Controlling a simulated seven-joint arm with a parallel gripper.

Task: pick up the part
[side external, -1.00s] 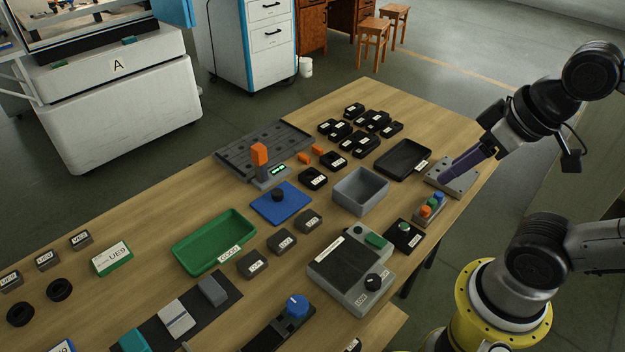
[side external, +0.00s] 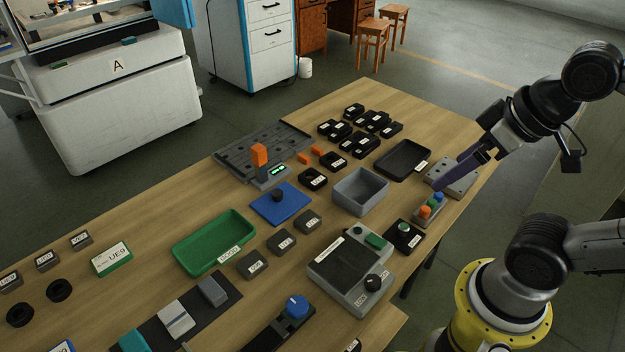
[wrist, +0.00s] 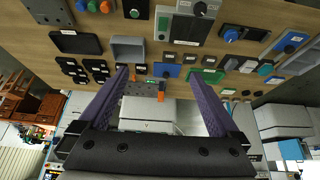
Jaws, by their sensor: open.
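The task does not say which part is meant. Two smaller orange pieces (side external: 304,158) (side external: 317,150) lie on the table beside the dark grey slotted tray (side external: 235,158). My gripper (side external: 437,186) has purple fingers, open and empty (wrist: 160,76). It is above the right end of the table, near the grey plate with holes (side external: 464,185), far from the orange block.
A green tray (side external: 214,262) and a grey scale-like box (side external: 350,290) are nearer the front.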

